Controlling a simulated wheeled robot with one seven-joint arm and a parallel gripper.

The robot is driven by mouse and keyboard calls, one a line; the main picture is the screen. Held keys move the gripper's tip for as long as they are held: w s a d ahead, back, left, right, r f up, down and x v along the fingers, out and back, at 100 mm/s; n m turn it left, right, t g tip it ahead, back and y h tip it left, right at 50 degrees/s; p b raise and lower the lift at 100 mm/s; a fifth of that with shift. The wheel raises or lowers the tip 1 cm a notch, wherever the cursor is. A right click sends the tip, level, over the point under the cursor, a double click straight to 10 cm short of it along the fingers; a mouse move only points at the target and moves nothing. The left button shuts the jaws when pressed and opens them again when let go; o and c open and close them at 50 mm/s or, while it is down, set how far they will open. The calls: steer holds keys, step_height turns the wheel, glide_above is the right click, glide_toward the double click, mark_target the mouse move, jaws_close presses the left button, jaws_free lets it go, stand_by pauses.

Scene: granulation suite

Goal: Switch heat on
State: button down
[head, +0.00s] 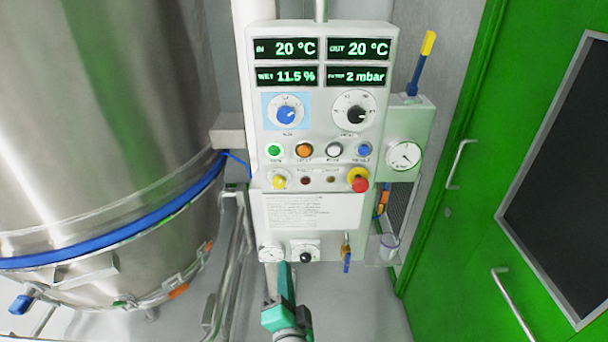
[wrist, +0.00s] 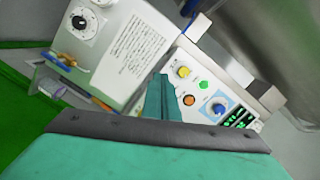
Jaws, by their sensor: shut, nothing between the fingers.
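The white control panel (head: 256,150) stands upright in the middle of the head view. It carries a row of buttons: green (head: 274,150), orange (head: 304,150), white (head: 334,150) and blue (head: 364,150). Their small labels are too blurred to read surely. The green button (wrist: 203,85) and orange button (wrist: 190,100) also show in the wrist view, right of my fingers. My gripper (head: 282,266) is shut and empty, low in front of the panel's bottom edge, well below the buttons. Its teal fingers (wrist: 160,80) hide part of the panel in the wrist view.
Above the buttons are a blue dial (head: 287,113), a black dial (head: 354,112) and green-lit displays. Below them are a yellow knob (head: 279,182) and a red knob (head: 360,184). A steel vessel (head: 100,110) stands left, a green door (head: 460,230) right.

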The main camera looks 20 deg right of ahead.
steer(key=w+d+r+m, duration=0.3)
steer(key=r, duration=0.5)
steer(key=w+d+r+m+h, duration=0.1)
steer(key=w+d+r+m, duration=0.2)
steer(key=r, duration=0.6)
steer(key=shift+d+r+m+h, duration=0.25)
steer(key=shift+d+m+h, duration=0.05)
steer(key=shift+d, duration=0.2)
steer(key=shift+w, duration=0.15)
